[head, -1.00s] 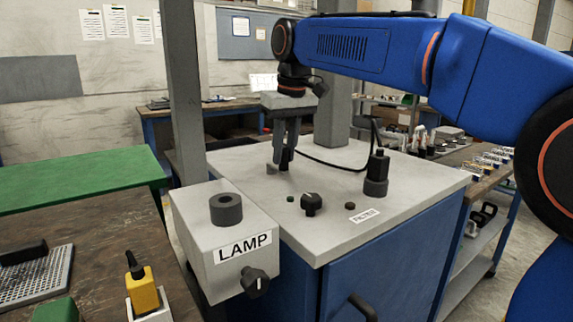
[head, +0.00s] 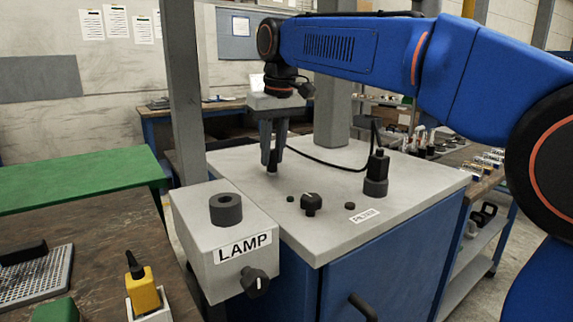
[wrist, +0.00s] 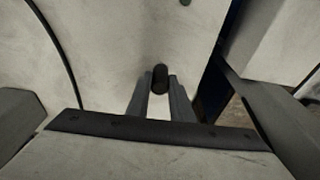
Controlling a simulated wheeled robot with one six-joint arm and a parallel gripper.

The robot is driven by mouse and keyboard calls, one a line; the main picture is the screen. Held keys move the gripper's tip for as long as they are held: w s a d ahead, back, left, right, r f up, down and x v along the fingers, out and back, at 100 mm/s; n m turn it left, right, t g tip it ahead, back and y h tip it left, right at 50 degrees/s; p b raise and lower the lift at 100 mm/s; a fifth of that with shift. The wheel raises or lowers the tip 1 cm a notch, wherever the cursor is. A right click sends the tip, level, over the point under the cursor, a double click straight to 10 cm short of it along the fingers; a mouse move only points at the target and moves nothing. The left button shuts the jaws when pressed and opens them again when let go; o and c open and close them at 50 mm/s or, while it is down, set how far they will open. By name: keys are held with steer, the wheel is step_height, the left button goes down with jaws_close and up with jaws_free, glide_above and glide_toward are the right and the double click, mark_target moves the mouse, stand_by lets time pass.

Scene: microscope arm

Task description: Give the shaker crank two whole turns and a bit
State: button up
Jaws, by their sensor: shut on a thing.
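The shaker crank's dark upright handle (wrist: 160,76) shows between my finger tips in the wrist view. My gripper (wrist: 161,86) is shut on this handle, one finger on each side. In the head view my gripper (head: 272,164) points straight down over the left back part of the grey cabinet top (head: 330,235). The dark lower end of the crank handle (head: 272,171) shows just under the fingers. The crank's arm and pivot cannot be made out; the fingers and hand cover that area.
A dark pointer knob (head: 311,204) and a black cylinder (head: 376,176) with a cable stand on the cabinet top, to the right of my gripper. A grey LAMP box (head: 205,260) stands at the front left. A grey post (head: 186,95) rises left of my gripper.

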steer(key=o, duration=0.6)
steer(key=shift+r, duration=4)
